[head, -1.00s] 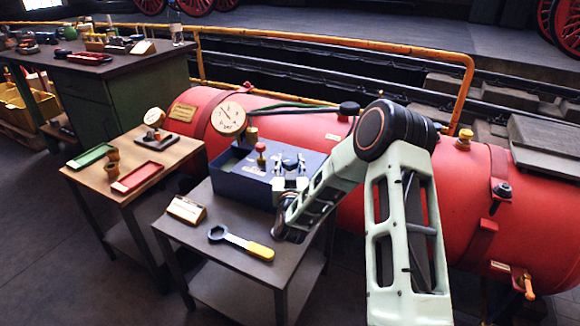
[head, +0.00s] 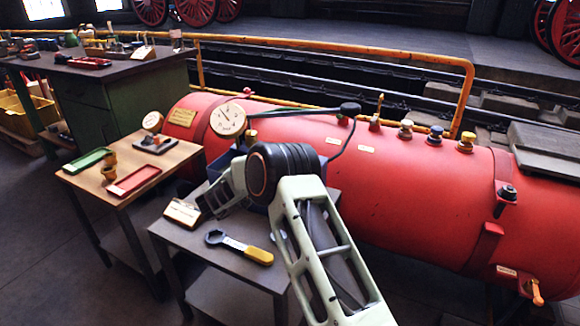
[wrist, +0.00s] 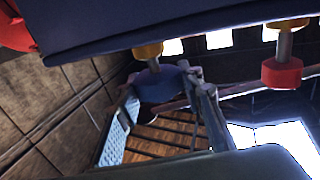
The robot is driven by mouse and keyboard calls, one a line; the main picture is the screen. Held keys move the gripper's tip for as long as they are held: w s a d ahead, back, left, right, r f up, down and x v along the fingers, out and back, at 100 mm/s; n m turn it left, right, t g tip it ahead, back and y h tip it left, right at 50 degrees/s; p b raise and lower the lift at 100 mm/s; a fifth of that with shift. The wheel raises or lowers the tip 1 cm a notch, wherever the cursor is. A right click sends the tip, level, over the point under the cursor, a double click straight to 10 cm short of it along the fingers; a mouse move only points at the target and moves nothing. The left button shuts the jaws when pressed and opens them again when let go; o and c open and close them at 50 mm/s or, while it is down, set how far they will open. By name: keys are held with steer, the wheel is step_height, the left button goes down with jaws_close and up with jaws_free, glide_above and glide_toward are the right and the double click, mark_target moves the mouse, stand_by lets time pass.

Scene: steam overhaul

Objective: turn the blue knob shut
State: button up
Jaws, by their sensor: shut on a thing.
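The blue knob (wrist: 160,86) shows in the wrist view below a brass collar (wrist: 148,50), at the edge of the dark blue box (wrist: 190,22). My gripper (wrist: 166,98) is at this knob, its fingers on either side, shut on it. A red knob (wrist: 283,74) on its own stem is to the right, apart from my fingers. In the head view the blue box (head: 218,163) stands on the grey cart, mostly hidden behind my arm. The blue knob and my fingertips are hidden there, and the knob's turn angle cannot be told.
A wrench with a yellow handle (head: 240,246) and a small sign (head: 184,212) lie on the grey cart (head: 205,262). A wooden table (head: 115,205) with trays stands left.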

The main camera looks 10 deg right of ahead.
steer(key=shift+m+g+h, duration=0.5)
steer(key=shift+m+g, duration=0.1)
steer(key=shift+g, duration=0.2)
steer(key=shift+r+m+g, duration=0.1)
steer(key=shift+m+g, duration=0.2)
steer(key=shift+g, duration=0.2)
steer(key=o, duration=1.2)
steer(key=v, duration=1.2)
steer(key=shift+f, duration=0.25)
